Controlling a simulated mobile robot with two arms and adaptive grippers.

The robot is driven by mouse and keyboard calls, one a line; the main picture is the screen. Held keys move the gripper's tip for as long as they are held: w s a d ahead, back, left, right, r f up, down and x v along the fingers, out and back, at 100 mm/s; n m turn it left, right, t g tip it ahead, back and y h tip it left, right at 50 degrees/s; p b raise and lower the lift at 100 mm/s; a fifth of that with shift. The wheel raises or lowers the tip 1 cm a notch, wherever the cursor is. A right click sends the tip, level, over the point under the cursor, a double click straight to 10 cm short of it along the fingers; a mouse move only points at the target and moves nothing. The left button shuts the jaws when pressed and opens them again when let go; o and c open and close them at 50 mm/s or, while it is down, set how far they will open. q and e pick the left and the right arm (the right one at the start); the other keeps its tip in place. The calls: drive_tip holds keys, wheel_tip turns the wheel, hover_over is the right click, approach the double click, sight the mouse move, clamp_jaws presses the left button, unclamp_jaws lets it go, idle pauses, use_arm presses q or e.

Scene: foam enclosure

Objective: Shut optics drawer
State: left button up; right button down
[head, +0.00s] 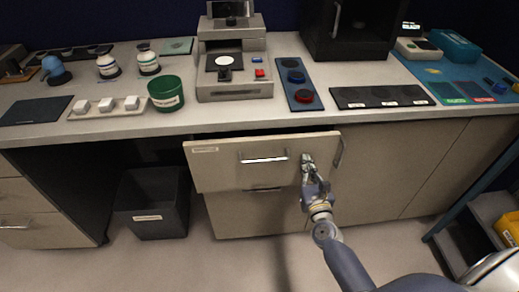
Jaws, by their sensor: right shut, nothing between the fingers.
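The labelled drawer (225,173) under the bench stands partly open, its beige front pulled out from the cabinet. The label on it is too small to read. A metal bar handle (263,159) sits across the middle of its front. My right gripper (306,159) is at the drawer front, to the right of the handle, with its fingers shut and empty. It looks close to or touching the front; I cannot tell which. My left gripper is not in view.
A lower drawer (250,217) looks shut. A dark bin (155,203) stands on the floor to the left. The bench top (190,120) holds a grey instrument (233,75), a green cup (166,93) and a blue button panel (297,84). A stepped grey unit (492,215) stands at right.

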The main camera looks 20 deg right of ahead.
drive_tip(key=shift+b+x, duration=0.55)
drive_tip(key=shift+x, duration=2.3)
drive_tip(key=r+p+v, duration=0.2)
drive_tip(key=p+v, duration=0.1)
drive_tip(key=v, duration=1)
drive_tip(key=s+a+f+n+g+y, duration=0.2)
drive_tip(key=s+a+f+n+g, duration=0.15)
drive_tip(key=f+n, duration=0.55)
drive_tip(key=s+a+f+n+g+y, duration=0.15)
drive_tip(key=s+f+n, duration=0.4)
drive_tip(key=f, duration=0.65)
drive_tip(key=s+a+f+n+g+y, duration=0.2)
drive_tip(key=s+a+f+n+g, duration=0.15)
drive_tip(key=f+n, duration=0.6)
drive_tip(key=s+f+n+g, duration=0.2)
drive_tip(key=s+f+n, duration=0.3)
drive_tip(key=s, duration=0.4)
drive_tip(key=s+f+n+g+p, duration=0.1)
drive_tip(key=s+f+n+g, duration=0.2)
drive_tip(key=s, duration=0.6)
drive_tip(key=s+f+n+g+h, duration=0.1)
drive_tip(key=s+f+n+g, duration=0.2)
drive_tip(key=s+f+n, duration=0.4)
drive_tip(key=shift+s+d+n+p, duration=0.3)
drive_tip(key=shift+s+d+n, duration=0.05)
drive_tip(key=shift+s+n, duration=0.85)
drive_tip(key=shift+w, duration=0.1)
